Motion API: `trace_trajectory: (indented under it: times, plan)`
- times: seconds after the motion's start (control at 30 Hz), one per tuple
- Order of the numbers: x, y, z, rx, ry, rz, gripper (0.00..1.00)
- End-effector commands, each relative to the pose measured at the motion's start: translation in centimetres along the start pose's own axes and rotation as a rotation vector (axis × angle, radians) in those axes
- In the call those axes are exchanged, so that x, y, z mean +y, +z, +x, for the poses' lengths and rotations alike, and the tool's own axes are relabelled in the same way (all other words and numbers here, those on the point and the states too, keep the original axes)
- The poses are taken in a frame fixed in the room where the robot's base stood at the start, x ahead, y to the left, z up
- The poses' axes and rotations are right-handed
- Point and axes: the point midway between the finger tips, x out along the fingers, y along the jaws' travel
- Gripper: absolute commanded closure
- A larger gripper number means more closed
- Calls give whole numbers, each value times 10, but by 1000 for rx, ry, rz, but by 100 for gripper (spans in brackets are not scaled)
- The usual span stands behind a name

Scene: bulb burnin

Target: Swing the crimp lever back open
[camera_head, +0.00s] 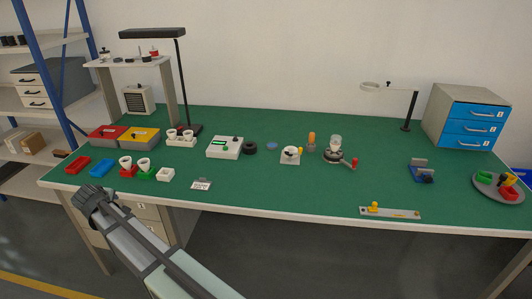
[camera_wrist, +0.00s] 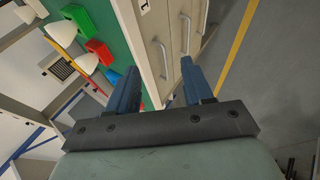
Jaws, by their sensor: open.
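A round dark-based fixture (camera_head: 333,155) holding a clear bulb (camera_head: 335,142) stands on the green bench, right of centre. A lever with a red grip (camera_head: 353,163) sticks out from its base to the front right; I take this as the crimp lever. Its exact angle is too small to judge. My gripper (camera_head: 92,194) is at the bench's front left edge, far to the left of the lever. In the wrist view my gripper (camera_wrist: 158,78) has its two blue fingers apart with nothing between them. The lever is not in the wrist view.
A white holder (camera_head: 290,156) and an amber-topped post (camera_head: 311,141) stand left of the fixture. A magnifier stand (camera_head: 406,125), a blue-based device (camera_head: 422,173) and a yellow-knobbed strip (camera_head: 390,212) lie to the right. White bulb holders and bins crowd the left.

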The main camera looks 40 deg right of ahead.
Motion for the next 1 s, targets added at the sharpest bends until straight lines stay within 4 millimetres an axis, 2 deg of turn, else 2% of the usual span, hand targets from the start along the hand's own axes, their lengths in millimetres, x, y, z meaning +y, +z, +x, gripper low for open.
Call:
trace_trajectory:
  times: [0.03, 0.17, 0.27, 0.37, 0.5, 0.57, 0.7, 0.87, 1.0]
  plan:
    - [22, -9, -7, 6, 29, 13, 49]
    - [75, -14, -22, 0, 100, 69, 49]
    - [130, 2, -29, -34, 169, 166, 49]
    - [175, 32, -26, -84, 225, 284, 49]
    - [229, 90, -17, -167, 300, 465, 49]
    - [249, 118, -12, -206, 333, 547, 49]
    - [288, 190, -1, -295, 416, 739, 49]
    - [321, 278, 9, -395, 523, 956, 49]
    - [341, 358, 14, -477, 634, 1145, 49]
